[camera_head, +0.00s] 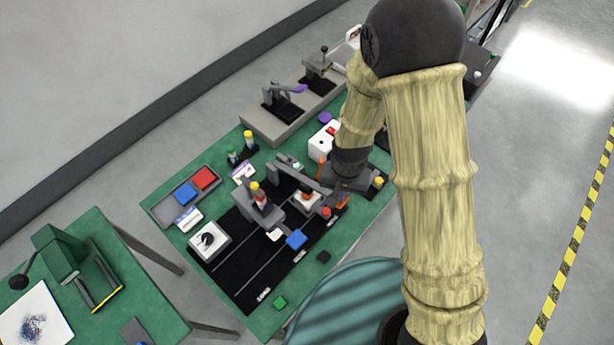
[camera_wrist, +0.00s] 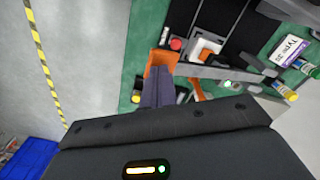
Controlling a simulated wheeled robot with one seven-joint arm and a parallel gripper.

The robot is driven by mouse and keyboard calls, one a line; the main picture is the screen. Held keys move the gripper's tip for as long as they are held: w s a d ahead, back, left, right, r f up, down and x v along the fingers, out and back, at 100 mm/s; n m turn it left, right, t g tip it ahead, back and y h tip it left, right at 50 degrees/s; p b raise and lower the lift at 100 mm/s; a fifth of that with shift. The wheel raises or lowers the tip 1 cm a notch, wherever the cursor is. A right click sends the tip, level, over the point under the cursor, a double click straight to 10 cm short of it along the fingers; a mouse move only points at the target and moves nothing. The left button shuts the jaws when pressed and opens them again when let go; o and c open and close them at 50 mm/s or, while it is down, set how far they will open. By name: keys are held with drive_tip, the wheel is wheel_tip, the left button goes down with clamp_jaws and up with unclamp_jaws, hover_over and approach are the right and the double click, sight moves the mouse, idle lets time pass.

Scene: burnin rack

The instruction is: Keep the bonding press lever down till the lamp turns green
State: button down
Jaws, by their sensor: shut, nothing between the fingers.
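The bonding press appears to be the grey device with a long grey lever (camera_head: 293,176) running toward my gripper, over a white and orange seat (camera_head: 308,201). In the wrist view the lever (camera_wrist: 215,73) crosses right of my fingers, its near end close beside them; I cannot tell if they touch. A small green light (camera_wrist: 228,84) shows beside the lever; I cannot be sure it is the press lamp. My gripper (camera_wrist: 160,72) is shut and empty, its fingers in front of an orange block (camera_wrist: 162,57). In the head view my arm partly hides the gripper.
A red button (camera_wrist: 176,44) sits close by the orange block. A grey clamp post (camera_head: 262,208), a blue block (camera_head: 296,239) and a white dial box (camera_head: 209,241) stand on the black mat. A tray (camera_head: 160,208) with red and blue blocks lies left. Two lever devices stand behind.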

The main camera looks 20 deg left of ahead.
wheel_tip(320, 180, up, 13)
drive_tip(key=a+p, duration=0.1)
drive_tip(key=p, duration=1)
drive_tip(key=shift+w, duration=0.25)
idle(0.6)
idle(0.4)
drive_tip(key=d+r+t+b, duration=0.1)
drive_tip(key=d+b, duration=0.5)
drive_tip(key=d, duration=0.5)
drive_tip(key=s+d+r+m+t+b, duration=0.1)
drive_tip(key=d+b, duration=0.6)
drive_tip(key=d, duration=0.4)
drive_tip(key=shift+s+r+t, duration=0.25)
drive_tip(key=shift+r+t, duration=0.05)
drive_tip(key=shift+r, duration=0.05)
drive_tip(key=shift+a, duration=0.15)
